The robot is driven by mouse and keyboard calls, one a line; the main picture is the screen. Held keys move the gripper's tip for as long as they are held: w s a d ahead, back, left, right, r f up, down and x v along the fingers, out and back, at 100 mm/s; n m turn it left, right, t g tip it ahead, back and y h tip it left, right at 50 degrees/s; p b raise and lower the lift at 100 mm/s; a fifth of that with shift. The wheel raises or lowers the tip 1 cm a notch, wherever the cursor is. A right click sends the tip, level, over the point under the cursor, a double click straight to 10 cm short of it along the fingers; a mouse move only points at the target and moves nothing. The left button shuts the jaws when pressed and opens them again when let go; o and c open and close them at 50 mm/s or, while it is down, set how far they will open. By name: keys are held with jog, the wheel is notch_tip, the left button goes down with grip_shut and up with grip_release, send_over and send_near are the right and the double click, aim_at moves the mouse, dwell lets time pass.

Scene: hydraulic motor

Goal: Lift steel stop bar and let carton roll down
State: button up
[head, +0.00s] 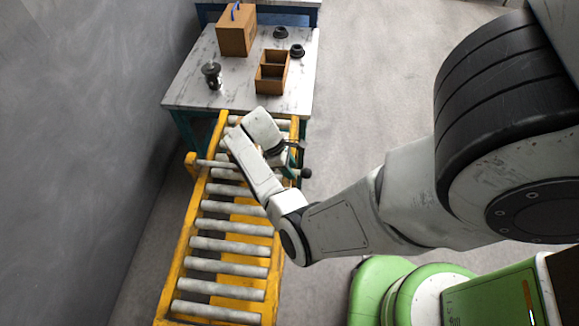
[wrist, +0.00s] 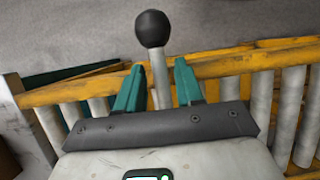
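The steel stop bar (head: 207,163) lies across the yellow roller conveyor (head: 172,290), its middle hidden by my arm. Its black ball knob (head: 306,173) sticks out past the right rail. In the wrist view the bar (wrist: 160,82) and knob (wrist: 151,28) show between the two teal fingers of my gripper (wrist: 159,85). The fingers look open, one on each side of the bar, with a narrow gap to each. In the head view my gripper (head: 292,150) is over the right rail, partly hidden. I see no carton on the visible rollers; part of the conveyor is hidden by my arm.
A marble-topped table (head: 190,88) stands at the conveyor's far end. It holds a brown box with a blue handle (head: 236,32), an open divided box (head: 271,74), a metal part (head: 212,75) and two dark round parts (head: 280,32). A grey wall (head: 80,120) borders the left.

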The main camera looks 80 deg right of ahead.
grip_shut()
jog(key=shift+r, duration=0.1)
dwell(0.4)
